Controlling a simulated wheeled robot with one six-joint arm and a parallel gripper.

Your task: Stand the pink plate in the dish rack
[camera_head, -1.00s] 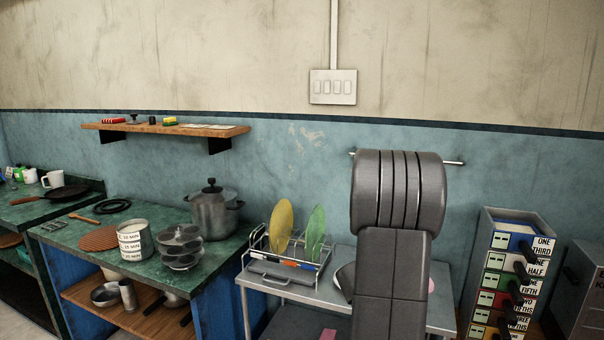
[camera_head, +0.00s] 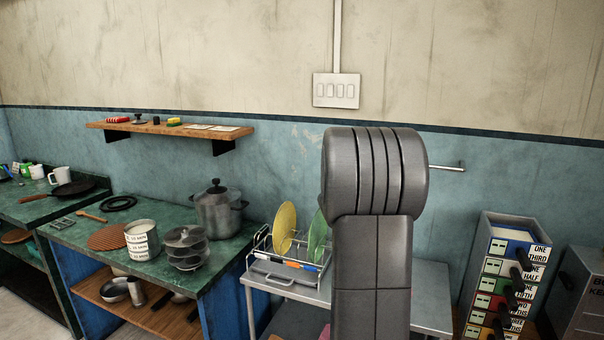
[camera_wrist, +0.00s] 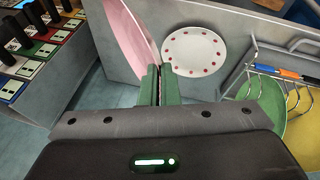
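The pink plate (camera_wrist: 133,30) stands on edge in the wrist view, its lower rim between the green fingers of my gripper (camera_wrist: 158,88). The gripper looks shut on that rim. The plate is at the left of a white plate with red dots (camera_wrist: 196,52). The dish rack (camera_head: 259,256) stands on the metal table in the head view, holding a yellow plate (camera_head: 284,228) and a green plate (camera_head: 317,236) upright. Part of the rack also shows at the right of the wrist view (camera_wrist: 254,68). In the head view my arm hides the gripper and the pink plate.
The metal table (camera_head: 432,300) has bare surface right of my arm. Labelled drawers (camera_head: 505,275) stand at right. A rail (camera_head: 448,168) is on the wall.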

